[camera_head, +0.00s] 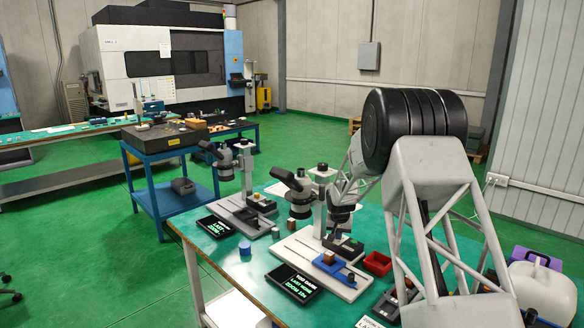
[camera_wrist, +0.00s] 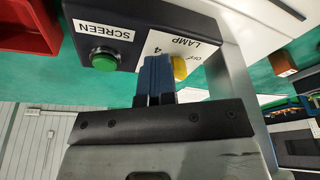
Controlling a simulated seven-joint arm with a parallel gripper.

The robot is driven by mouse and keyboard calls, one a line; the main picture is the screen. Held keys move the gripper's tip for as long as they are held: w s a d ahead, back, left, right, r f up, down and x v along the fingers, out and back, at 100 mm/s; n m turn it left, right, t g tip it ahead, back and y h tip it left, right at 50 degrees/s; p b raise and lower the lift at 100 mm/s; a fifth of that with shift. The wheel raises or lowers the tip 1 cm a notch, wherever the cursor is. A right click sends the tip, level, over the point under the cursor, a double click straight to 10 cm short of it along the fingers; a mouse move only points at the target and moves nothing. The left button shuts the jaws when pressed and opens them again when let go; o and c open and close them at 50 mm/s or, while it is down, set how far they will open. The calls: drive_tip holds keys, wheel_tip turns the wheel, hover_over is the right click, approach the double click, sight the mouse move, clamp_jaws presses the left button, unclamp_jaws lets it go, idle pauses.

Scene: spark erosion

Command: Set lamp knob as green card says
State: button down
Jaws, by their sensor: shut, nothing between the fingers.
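In the wrist view a dark control box has a white label reading LAMP beside a yellow knob (camera_wrist: 180,68), with OFF and 4 printed near it. My gripper (camera_wrist: 156,62) is shut and empty, its blue fingers right beside the knob and partly in front of it. I cannot tell whether they touch. The knob's pointer is not readable. In the head view the dark control box (camera_head: 346,246) sits at the near microscope.
A green button (camera_wrist: 104,59) labelled SCREEN sits on the same box. A red tray (camera_head: 377,263) is close to the right of the microscope (camera_head: 318,205). A second microscope (camera_head: 245,190) and another black card (camera_head: 215,228) stand left.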

drive_tip(key=shift+s+a+f, duration=0.2)
drive_tip(key=shift+s+f, duration=0.05)
drive_tip(key=shift+f, duration=0.5)
drive_tip(key=shift+a+f, duration=0.1)
drive_tip(key=shift+a, duration=0.4)
drive_tip(key=shift+w+a, duration=0.3)
drive_tip(key=shift+a, duration=0.25)
drive_tip(key=shift+s+a, duration=0.1)
drive_tip(key=shift+s, duration=0.05)
drive_tip(key=shift+s+a, duration=0.15)
drive_tip(key=shift+s, duration=0.1)
idle(0.5)
